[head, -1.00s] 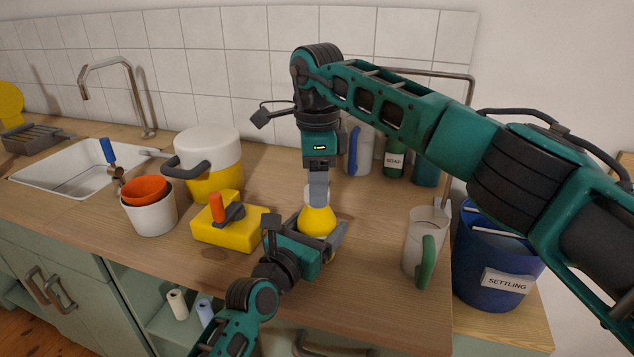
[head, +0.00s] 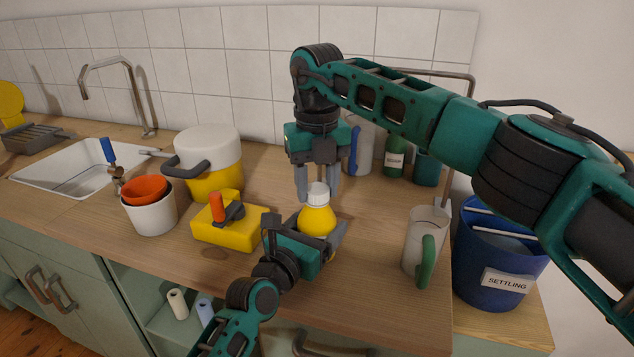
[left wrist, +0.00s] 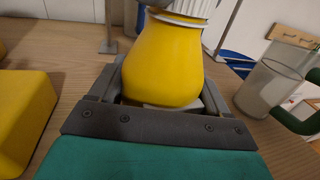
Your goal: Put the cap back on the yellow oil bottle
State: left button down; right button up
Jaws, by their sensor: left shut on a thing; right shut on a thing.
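The yellow oil bottle (head: 316,222) stands upright on the worktop. My left gripper (head: 320,231) is shut around its body, low down. In the left wrist view the bottle (left wrist: 165,62) fills the space between the fingers, with a pale ring at its neck. The white cap (head: 318,190) sits at the top of the bottle, in line with the neck. My right gripper (head: 317,196) points down from above, shut on the cap with one finger on each side. Whether the cap is fully seated cannot be told.
Left of the bottle are a yellow block with an orange-handled tool (head: 228,232), nested orange and white pots (head: 152,222) and a yellow-white container (head: 208,150). Right are a clear jug (head: 412,245) and a blue settling bucket (head: 490,292). Bottles stand behind (head: 395,160).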

jog(key=o, duration=1.2)
jog(key=shift+c, duration=0.2)
jog(key=shift+r, duration=2.3)
jog(key=n, duration=0.1)
jog(key=r+n, duration=0.1)
jog(key=n, duration=0.3)
jog(key=shift+r, duration=0.3)
jog(key=n, duration=0.2)
jog(key=r+n, duration=0.1)
jog(key=n, duration=0.1)
jog(key=r+n, duration=0.1)
jog(key=n, duration=0.1)
jog(key=shift+f, duration=0.1)
